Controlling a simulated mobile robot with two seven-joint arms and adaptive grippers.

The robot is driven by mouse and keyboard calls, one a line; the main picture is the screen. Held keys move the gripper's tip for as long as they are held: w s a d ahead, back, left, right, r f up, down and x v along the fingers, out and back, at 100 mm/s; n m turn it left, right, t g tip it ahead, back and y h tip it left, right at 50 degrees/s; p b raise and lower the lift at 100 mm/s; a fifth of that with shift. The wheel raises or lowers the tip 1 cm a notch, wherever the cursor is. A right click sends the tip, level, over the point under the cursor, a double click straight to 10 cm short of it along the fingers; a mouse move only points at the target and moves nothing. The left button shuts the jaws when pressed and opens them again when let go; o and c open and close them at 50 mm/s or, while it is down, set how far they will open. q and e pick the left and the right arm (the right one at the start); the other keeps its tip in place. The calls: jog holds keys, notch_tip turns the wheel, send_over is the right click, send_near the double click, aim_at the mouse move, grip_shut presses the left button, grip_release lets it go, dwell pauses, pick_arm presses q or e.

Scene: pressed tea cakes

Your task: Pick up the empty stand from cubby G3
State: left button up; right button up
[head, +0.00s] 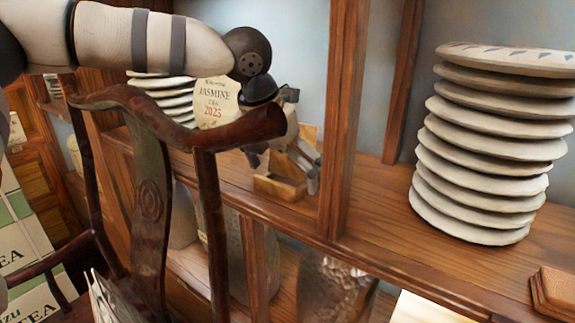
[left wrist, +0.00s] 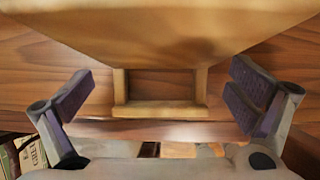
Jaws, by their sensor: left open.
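The empty stand (head: 279,187) is a small light-wood piece with a low open base and an upright back. It stands on the shelf of a cubby, just left of a wooden divider. My left gripper (head: 285,170) is at the stand and partly covers it. In the left wrist view the stand's base (left wrist: 160,110) lies between the two spread fingers of my left gripper (left wrist: 167,105), with a gap on each side. A broad pale wooden panel, seemingly the stand's back, fills the top of that view. My right gripper is out of view.
A dark wooden chair (head: 152,185) stands in front of the shelves, below my left arm. A stack of pale tea cakes (head: 490,145) is in the cubby to the right, past the divider (head: 345,120). A round jasmine tea label (head: 213,100) shows behind my arm.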

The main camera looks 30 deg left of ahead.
pick_arm(q)
jog(key=shift+w+f, duration=0.1)
jog(key=c, duration=1.3)
